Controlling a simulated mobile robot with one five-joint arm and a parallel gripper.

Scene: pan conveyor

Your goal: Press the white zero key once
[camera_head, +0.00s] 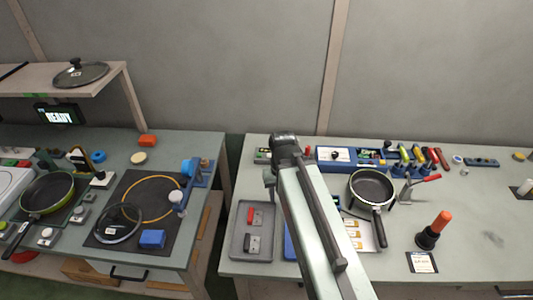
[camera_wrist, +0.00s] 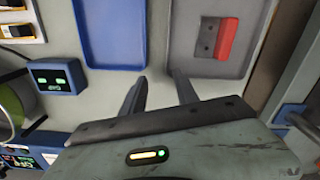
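I cannot make out for certain which part is the white zero key. White round buttons on small grey boxes, such as the white button (camera_head: 46,232), sit on the left table. A blue box with a white panel (camera_head: 333,155) stands at the back of the right table. My gripper (camera_wrist: 160,88) shows in the wrist view with its two dark fingers apart and nothing between them. The fingers are above the table, near the edges of a blue tray (camera_wrist: 112,70) and a grey tray (camera_wrist: 200,70). In the head view my arm hides the gripper's fingertips.
A frying pan (camera_head: 371,186) stands on the right table near an orange-handled tool (camera_head: 441,220). Several coloured tools line the back. The left table holds a pan (camera_head: 48,191) and a glass lid (camera_head: 117,223). A gap separates the tables.

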